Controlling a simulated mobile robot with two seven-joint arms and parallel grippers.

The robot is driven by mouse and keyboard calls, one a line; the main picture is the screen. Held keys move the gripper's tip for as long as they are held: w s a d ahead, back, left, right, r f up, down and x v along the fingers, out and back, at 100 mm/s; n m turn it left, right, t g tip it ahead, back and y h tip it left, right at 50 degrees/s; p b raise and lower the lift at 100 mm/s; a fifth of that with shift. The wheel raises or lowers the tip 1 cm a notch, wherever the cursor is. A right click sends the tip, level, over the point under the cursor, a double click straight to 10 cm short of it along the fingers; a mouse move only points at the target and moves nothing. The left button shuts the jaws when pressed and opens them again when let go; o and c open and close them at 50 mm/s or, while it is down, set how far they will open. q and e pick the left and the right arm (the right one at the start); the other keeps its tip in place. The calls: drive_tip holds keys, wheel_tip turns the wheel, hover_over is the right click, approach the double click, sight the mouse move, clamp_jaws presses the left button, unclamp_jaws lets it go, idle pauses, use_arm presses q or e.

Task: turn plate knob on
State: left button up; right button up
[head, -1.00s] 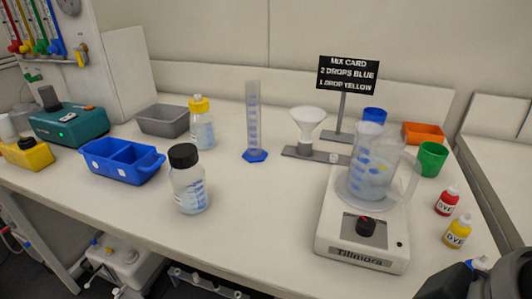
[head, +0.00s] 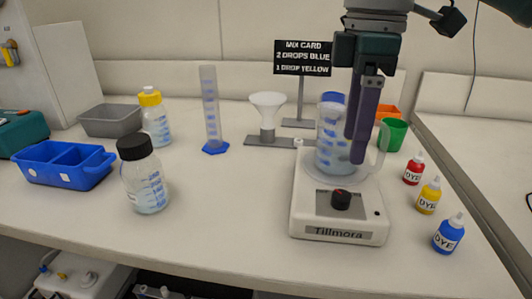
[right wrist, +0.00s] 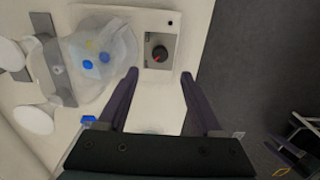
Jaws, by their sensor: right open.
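The plate (head: 302,215) is a white Tillmora unit with a dark front panel and a black knob (head: 341,199) with a red mark. A clear beaker (head: 330,150) with a handle stands on it. From above, two blue spots and one yellow spot show in the beaker (right wrist: 95,55). My right gripper (head: 358,160) points down in front of the beaker, above and behind the knob, partly hiding the beaker. In the right wrist view it is open and empty (right wrist: 160,72), with the knob (right wrist: 158,53) seen between its fingertips, apart from them. My left gripper is out of view.
Red (head: 414,168), yellow (head: 429,196) and blue (head: 449,234) dye bottles stand right of the plate. A green cup (head: 393,134) is behind. A funnel stand (head: 268,112), cylinder (head: 211,110) and black-capped bottle (head: 143,180) stand left. The front table left of the plate is clear.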

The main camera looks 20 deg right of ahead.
sight(342, 194)
wheel_tip(342, 194, down, 10)
drive_tip(key=shift+r+b, duration=0.2)
drive_tip(key=shift+b, duration=0.15)
clamp_jaws()
idle(0.5)
